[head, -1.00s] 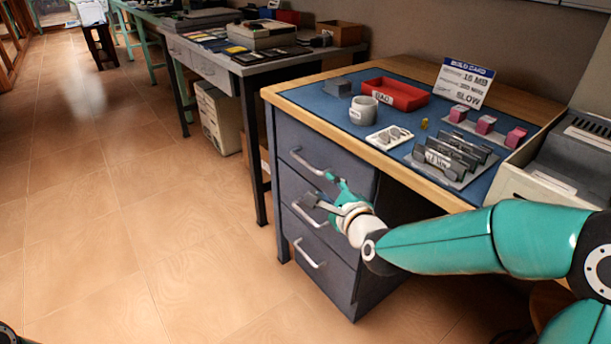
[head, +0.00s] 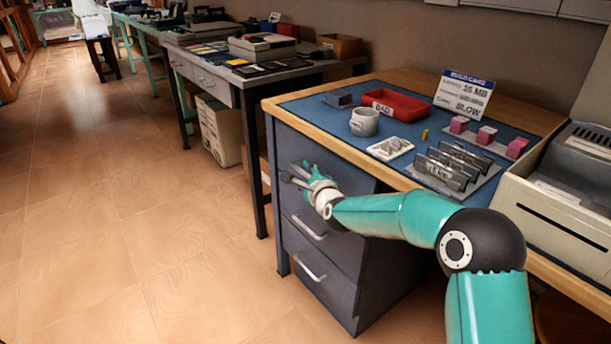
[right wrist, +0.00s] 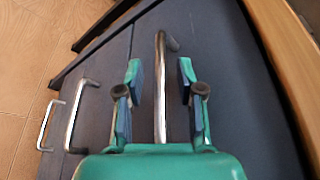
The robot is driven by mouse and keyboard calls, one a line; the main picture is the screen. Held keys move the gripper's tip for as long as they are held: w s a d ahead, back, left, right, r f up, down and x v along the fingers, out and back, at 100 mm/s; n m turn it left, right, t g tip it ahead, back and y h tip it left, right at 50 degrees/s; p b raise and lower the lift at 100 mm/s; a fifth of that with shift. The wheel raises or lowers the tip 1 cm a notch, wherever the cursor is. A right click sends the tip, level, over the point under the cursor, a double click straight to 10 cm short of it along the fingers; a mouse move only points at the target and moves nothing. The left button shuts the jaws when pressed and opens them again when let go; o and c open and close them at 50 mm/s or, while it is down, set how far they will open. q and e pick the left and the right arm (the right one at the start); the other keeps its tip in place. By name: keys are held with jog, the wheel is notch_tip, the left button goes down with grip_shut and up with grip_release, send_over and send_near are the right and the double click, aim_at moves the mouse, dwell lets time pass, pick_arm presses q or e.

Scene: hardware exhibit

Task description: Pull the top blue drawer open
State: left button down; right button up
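The blue drawer cabinet under the workbench has three drawers, one above another. The top blue drawer (head: 290,146) looks shut, and its handle is mostly hidden behind my right gripper (head: 299,174) in the head view. In the right wrist view, the silver top handle (right wrist: 159,62) runs between the two fingers of my right gripper (right wrist: 159,82). The fingers are apart, with a visible gap on each side of the handle. My left gripper is not in view.
The middle handle (head: 308,228) and bottom handle (head: 308,268) sit below. The benchtop above holds a red bin (head: 396,104), a grey cup (head: 364,121) and a sign card (head: 464,92). Open tiled floor (head: 130,220) lies in front of the drawers.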

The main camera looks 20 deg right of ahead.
jog(key=shift+w, duration=0.35)
jog(key=shift+c, duration=0.3)
jog(key=shift+f, duration=0.1)
grip_shut()
